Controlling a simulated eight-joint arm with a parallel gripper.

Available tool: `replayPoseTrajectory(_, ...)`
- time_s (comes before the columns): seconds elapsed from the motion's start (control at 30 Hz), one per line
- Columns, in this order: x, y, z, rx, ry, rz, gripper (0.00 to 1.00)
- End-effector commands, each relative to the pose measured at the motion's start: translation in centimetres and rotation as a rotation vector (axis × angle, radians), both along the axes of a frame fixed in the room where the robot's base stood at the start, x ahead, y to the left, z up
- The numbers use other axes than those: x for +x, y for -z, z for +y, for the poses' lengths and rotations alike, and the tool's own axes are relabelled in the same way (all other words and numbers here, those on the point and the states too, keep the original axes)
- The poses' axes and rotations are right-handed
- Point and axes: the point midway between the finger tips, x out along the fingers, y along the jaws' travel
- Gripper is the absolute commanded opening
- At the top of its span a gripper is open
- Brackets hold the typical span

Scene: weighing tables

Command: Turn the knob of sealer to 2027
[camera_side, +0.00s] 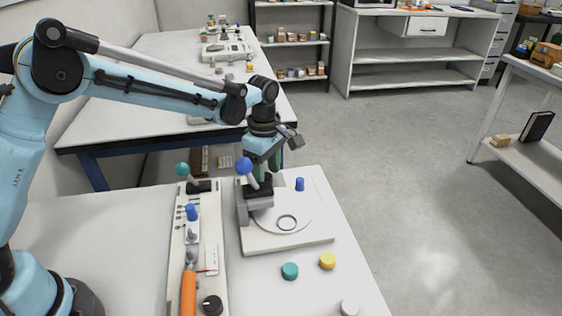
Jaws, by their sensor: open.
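A long white panel device (182,262) lies on the near table, with an orange handle (188,292), small levers and a black round knob (212,305) at its near end. To its right stands a white-based device (262,243) with a grey head, a blue ball lever (244,166) and a round plate (300,222). I cannot tell which one is the sealer, and no 2027 marking is readable. My gripper (268,172) is behind the grey head, its green fingers partly hidden. It is open, and no object shows between the fingers.
A teal cap (290,271), a yellow cap (327,261) and a white cap (349,308) lie loose at the front right. A teal ball lever (182,169) rises at the panel's far end. Another table (150,95) stands behind.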

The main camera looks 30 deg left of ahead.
Motion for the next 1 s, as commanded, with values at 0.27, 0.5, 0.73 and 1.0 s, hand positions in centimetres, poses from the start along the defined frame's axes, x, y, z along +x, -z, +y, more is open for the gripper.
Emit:
replayPoseTrajectory(0.27,0.00,0.65,0.00,0.000,0.000,0.000,0.57)
replayPoseTrajectory(0.5,0.00,0.62,0.00,0.000,0.000,0.000,0.37)
replayPoseTrajectory(0.73,0.00,0.61,0.00,0.000,0.000,0.000,0.01)
replayPoseTrajectory(1.0,-0.01,0.59,0.00,0.000,0.118,0.000,0.01)
